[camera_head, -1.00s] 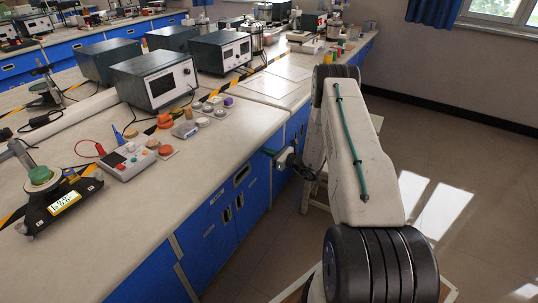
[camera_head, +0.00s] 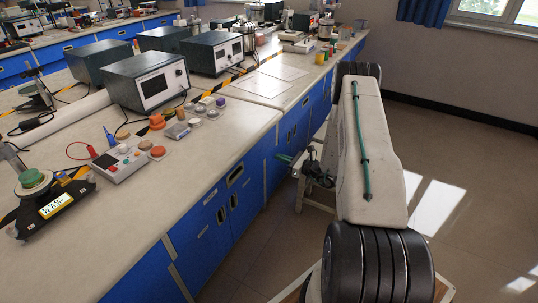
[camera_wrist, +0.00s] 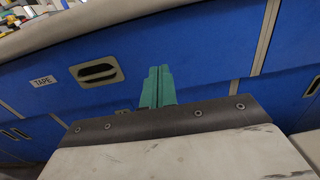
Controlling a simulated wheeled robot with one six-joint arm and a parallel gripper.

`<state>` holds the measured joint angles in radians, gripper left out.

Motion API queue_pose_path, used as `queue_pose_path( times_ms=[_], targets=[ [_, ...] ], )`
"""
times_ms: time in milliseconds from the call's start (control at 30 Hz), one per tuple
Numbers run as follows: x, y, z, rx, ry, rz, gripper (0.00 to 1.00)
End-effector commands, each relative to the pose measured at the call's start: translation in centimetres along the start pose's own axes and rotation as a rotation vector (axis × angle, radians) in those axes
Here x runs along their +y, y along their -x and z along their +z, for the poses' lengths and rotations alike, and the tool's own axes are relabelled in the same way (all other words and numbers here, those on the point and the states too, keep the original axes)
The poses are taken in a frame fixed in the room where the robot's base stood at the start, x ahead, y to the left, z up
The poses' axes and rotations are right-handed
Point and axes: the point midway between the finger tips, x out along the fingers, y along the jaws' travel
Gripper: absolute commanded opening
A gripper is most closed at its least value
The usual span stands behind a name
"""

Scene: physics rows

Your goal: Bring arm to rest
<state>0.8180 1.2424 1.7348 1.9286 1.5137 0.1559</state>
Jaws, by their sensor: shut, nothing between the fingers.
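My gripper shows in the wrist view (camera_wrist: 157,88) as two green fingers side by side, shut with nothing between them. It faces the blue drawer fronts (camera_wrist: 200,60) below the bench edge. In the head view my gripper (camera_head: 284,159) is a small green tip left of my white arm, low beside the bench's cabinet side. My arm stretches forward over the floor, to the right of the bench, and partly hides the wrist.
The lab bench (camera_head: 130,222) runs along the left, its edge close to my gripper. On it stand grey instruments (camera_head: 150,78), a small control box (camera_head: 122,160) and a scale-like device (camera_head: 52,205). The floor (camera_head: 480,180) to the right is clear.

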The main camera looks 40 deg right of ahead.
Motion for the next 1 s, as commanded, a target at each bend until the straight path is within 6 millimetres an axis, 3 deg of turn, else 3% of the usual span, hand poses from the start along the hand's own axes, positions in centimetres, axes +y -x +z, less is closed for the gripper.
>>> queue_pose_path(
  times_ms=[100,300,667,833,1000],
  targets=[
    [0.1,2.1,0.0,0.000,-0.001,0.000,0.00],
    [0.1,3.9,-0.1,0.001,-0.001,0.002,0.00],
    [0.8,4.2,-0.4,0.017,0.010,0.030,0.00],
    [5.5,5.0,-1.3,0.076,0.003,0.189,0.00],
    [10.7,5.2,3.0,0.131,0.094,0.446,0.00]
  ],
)
